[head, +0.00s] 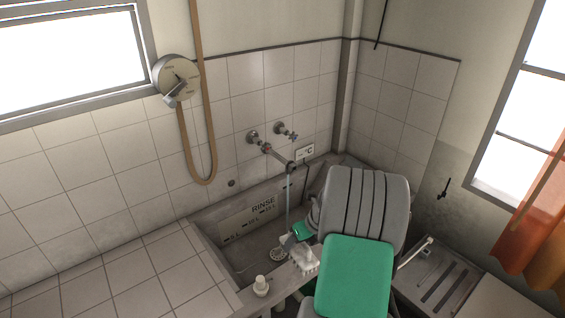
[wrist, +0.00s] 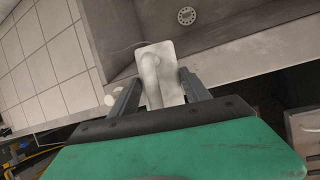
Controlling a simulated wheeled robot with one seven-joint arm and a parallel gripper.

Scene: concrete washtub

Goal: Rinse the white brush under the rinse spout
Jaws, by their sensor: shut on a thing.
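The white brush (wrist: 152,66) is between the two fingers of my gripper (wrist: 159,80), which is shut on it. In the head view the brush (head: 306,259) is at the near rim of the tub, partly hidden by my gripper and arm. The rinse spout (head: 279,157) comes out from the tiled wall, and a thin pale vertical stream (head: 288,200) hangs below it. The stream's lower end is close to my gripper in the picture. I cannot tell whether it touches the brush.
The concrete tub (head: 222,246) has a RINSE label (head: 263,208) on its back wall and a drain (wrist: 187,16) in its floor. A small white object (head: 261,286) stands on the near rim. Tiled counter (head: 120,285) lies left. A metal drainer (head: 440,280) stands right.

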